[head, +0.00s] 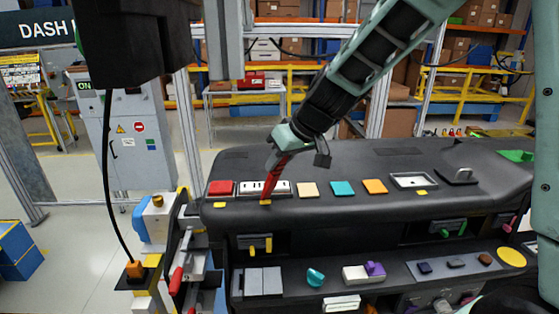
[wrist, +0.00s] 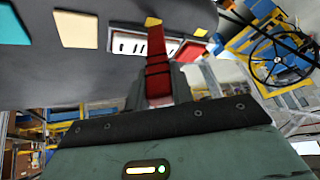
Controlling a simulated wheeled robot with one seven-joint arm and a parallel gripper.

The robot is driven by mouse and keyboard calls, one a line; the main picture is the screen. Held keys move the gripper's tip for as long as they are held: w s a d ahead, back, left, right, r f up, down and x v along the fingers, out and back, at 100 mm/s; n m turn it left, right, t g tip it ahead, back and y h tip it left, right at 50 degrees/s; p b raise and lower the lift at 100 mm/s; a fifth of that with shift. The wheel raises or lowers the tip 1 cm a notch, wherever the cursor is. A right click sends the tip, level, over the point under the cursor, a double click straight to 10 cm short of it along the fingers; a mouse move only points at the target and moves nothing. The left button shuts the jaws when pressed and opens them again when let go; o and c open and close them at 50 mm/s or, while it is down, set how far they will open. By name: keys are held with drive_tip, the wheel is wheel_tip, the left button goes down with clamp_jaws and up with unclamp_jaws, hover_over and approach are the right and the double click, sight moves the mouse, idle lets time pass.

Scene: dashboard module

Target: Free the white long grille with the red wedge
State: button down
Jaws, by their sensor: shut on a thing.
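The white long grille (head: 250,187) with dark slots lies on top of the dark dashboard, in the row of coloured pieces; it also shows in the wrist view (wrist: 129,44). My gripper (head: 278,157) is above it, shut on the upper end of the red wedge (head: 271,180). The wedge slants downward, and its tip is at the grille's front edge beside a yellow mark (head: 265,202). In the wrist view, the wedge (wrist: 157,50) crosses in front of the grille and hides part of it. I cannot tell whether the tip touches the grille or sits under its edge.
A red square (head: 220,187) lies left of the grille, and cream (head: 308,189), teal (head: 342,188) and orange (head: 375,187) squares lie right of it. A white-framed piece (head: 413,180) is farther right. A lower shelf holds a teal knob (head: 315,277) and switches.

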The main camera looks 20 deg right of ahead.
drive_tip(key=shift+r+p, duration=2.5)
drive_tip(key=shift+r, duration=1.1)
